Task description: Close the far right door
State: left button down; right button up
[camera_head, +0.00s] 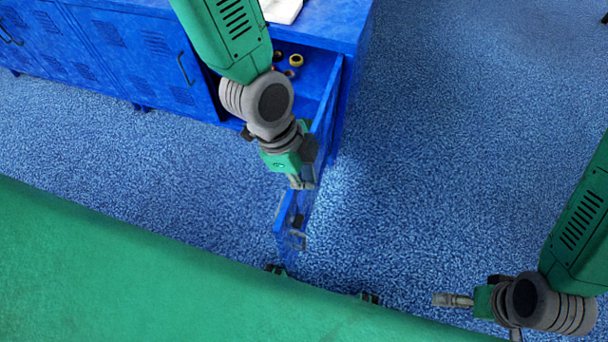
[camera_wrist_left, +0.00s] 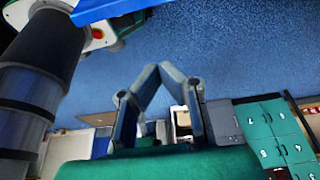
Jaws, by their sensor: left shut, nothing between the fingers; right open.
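The far right door (camera_head: 323,125) of the blue cabinet stands open in the head view, swung out toward me from the cabinet's right end. My left gripper (camera_head: 303,183) is shut and empty and overlaps the door's middle stretch. I cannot tell whether it touches the door. The door's free end (camera_head: 287,228) shows below the gripper. In the left wrist view the left gripper's fingers (camera_wrist_left: 155,72) meet at their tips with nothing between them. My right gripper (camera_head: 437,299) is open at the lower right in the head view, well away from the door.
The blue cabinet (camera_head: 130,45) has shut doors to the left. Small round items (camera_head: 295,61) lie inside the open compartment, and a white item (camera_head: 282,8) is on top. Blue floor (camera_head: 450,150) is clear to the right. The left wrist view shows teal lockers (camera_wrist_left: 270,130).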

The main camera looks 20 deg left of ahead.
aim_at(297, 192)
pick_arm(q)
jog(key=b+x, duration=0.2)
jog(key=x, duration=0.6)
jog(key=a, duration=0.4)
jog(key=shift+a+r, duration=0.2)
jog(key=shift+a, duration=0.1)
